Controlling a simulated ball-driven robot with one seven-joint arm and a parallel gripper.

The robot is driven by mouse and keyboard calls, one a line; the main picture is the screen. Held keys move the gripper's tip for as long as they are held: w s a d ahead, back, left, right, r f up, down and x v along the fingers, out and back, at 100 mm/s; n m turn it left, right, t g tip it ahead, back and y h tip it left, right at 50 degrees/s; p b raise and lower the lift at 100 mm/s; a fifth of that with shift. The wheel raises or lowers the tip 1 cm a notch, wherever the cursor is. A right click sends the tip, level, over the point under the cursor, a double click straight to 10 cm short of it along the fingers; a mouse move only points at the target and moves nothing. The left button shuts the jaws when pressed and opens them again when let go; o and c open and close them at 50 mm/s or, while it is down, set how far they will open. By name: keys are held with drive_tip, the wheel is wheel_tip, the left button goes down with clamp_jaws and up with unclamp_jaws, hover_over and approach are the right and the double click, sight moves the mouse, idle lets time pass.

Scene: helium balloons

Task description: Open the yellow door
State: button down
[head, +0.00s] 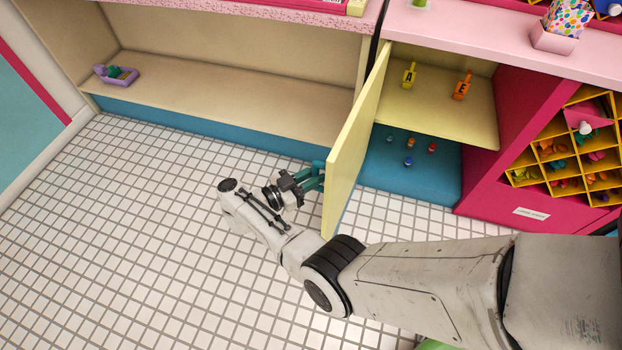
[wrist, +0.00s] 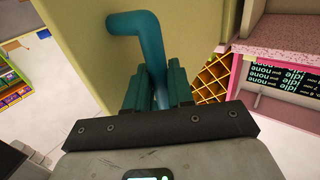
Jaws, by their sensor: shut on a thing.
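The yellow door (head: 352,150) stands swung wide open from the cabinet, its edge turned toward me in the head view. Its broad face (wrist: 80,40) fills the upper left of the wrist view. A teal bent handle (wrist: 150,50) sticks out from that face. My gripper (head: 314,178) is on the left side of the door, with its teal fingers shut on the handle. In the wrist view the fingers (wrist: 158,95) close around the handle's lower part. The fingertips are partly hidden by the handle and the gripper body.
A long low shelf (head: 230,85) with a purple tray (head: 115,75) stands at left. A yellow lattice rack (head: 570,150) is at right. The tiled floor (head: 130,230) is clear.

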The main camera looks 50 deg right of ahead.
drive_tip(key=shift+w+d, duration=0.1)
drive_tip(key=shift+d, duration=0.3)
drive_tip(key=c, duration=1.1)
unclamp_jaws()
drive_tip(key=shift+d, duration=0.35)
drive_tip(key=shift+a, duration=0.25)
